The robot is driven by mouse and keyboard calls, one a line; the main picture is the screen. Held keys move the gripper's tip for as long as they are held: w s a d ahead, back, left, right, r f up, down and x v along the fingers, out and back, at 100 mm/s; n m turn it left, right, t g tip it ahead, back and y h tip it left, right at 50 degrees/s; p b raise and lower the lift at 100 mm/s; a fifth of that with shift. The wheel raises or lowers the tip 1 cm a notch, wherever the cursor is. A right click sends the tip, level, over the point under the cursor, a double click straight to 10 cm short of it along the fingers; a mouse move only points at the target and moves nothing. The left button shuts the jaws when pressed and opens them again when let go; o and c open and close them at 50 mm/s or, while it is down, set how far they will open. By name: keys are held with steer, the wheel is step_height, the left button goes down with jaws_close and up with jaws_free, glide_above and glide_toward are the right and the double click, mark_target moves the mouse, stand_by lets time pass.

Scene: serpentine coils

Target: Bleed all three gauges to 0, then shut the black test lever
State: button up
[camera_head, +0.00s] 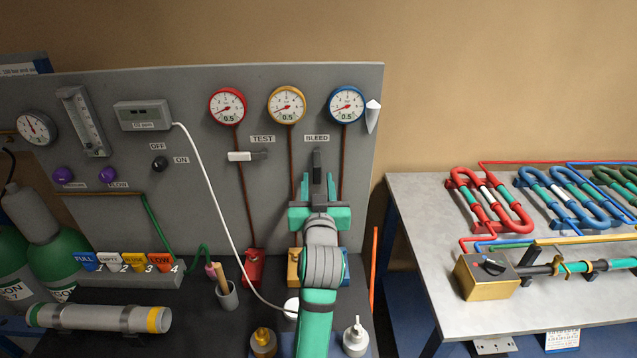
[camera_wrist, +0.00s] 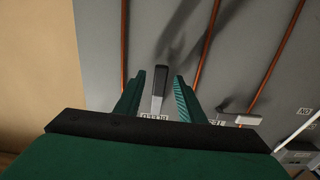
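The red gauge (camera_head: 227,105), yellow gauge (camera_head: 287,105) and blue gauge (camera_head: 346,104) sit in a row on the grey panel, each with 0.5 on its face. The test lever (camera_head: 243,156) lies sideways below the TEST label, with a white part on its left and a dark part on its right. The dark bleed lever (camera_head: 317,158) is upright below the BLEED label. In the wrist view the bleed lever (camera_wrist: 162,76) shows between my fingers, dark with a pale stem. My gripper (camera_head: 318,182) is open in front of it. Contact cannot be told.
Brown pipes (camera_head: 243,200) run down from the gauges to a red block (camera_head: 252,266) and a yellow block. A white cable (camera_head: 213,180) crosses the panel left of my arm. Bottles (camera_head: 355,338) stand at the bench front. A side table (camera_head: 440,230) with coloured coils is right.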

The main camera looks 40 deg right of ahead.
steer(key=shift+a, duration=0.1)
steer(key=v, duration=1)
steer(key=shift+s+a, duration=0.2)
steer(key=shift+s, duration=0.1)
